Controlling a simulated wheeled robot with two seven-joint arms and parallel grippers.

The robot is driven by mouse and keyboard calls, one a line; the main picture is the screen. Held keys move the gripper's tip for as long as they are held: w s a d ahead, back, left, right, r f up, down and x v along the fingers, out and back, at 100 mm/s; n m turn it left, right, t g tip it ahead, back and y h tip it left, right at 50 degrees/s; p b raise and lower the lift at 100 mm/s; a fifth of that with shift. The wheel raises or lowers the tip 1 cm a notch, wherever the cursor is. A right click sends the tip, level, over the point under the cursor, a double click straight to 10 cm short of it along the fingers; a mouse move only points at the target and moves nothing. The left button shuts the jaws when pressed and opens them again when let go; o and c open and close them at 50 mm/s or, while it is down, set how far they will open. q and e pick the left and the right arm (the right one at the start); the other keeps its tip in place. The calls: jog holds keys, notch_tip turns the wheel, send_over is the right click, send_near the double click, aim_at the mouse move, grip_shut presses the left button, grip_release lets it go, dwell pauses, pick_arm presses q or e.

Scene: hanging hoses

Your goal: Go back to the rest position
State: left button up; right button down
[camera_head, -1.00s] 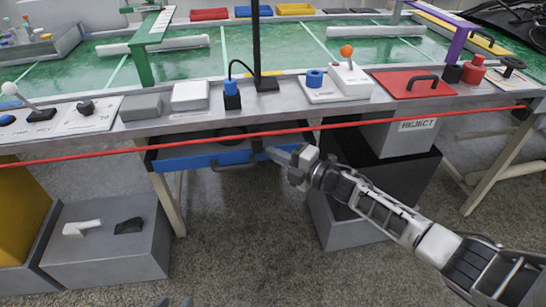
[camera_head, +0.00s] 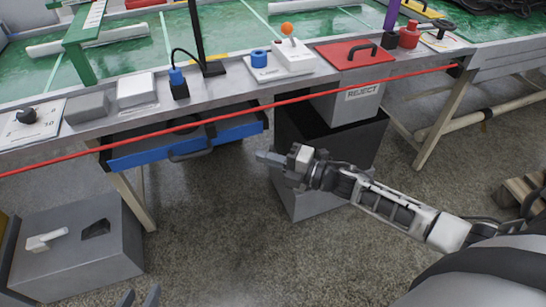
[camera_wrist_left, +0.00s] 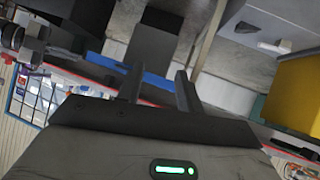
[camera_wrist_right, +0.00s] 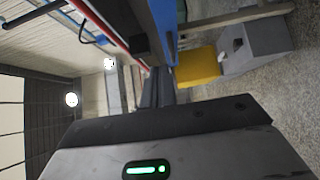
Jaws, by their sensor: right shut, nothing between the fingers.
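My right gripper (camera_head: 266,158) is in the head view, in front of the table and just right of the blue drawer (camera_head: 140,156). Its fingers are shut and hold nothing; they look apart from the drawer. The right wrist view shows the shut fingers (camera_wrist_right: 158,88) beside a blue surface at the top.
A red hose (camera_head: 240,111) runs across the table's front. The blue drawer with a dark handle sits under the tabletop. A grey box labelled REJECT (camera_head: 350,101) stands right of it, above a dark bin (camera_head: 300,130). A grey box (camera_head: 75,250) stands lower left. The middle floor is clear.

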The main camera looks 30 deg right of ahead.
jog(key=shift+s+d, duration=0.45)
jog(key=shift+s, duration=0.15)
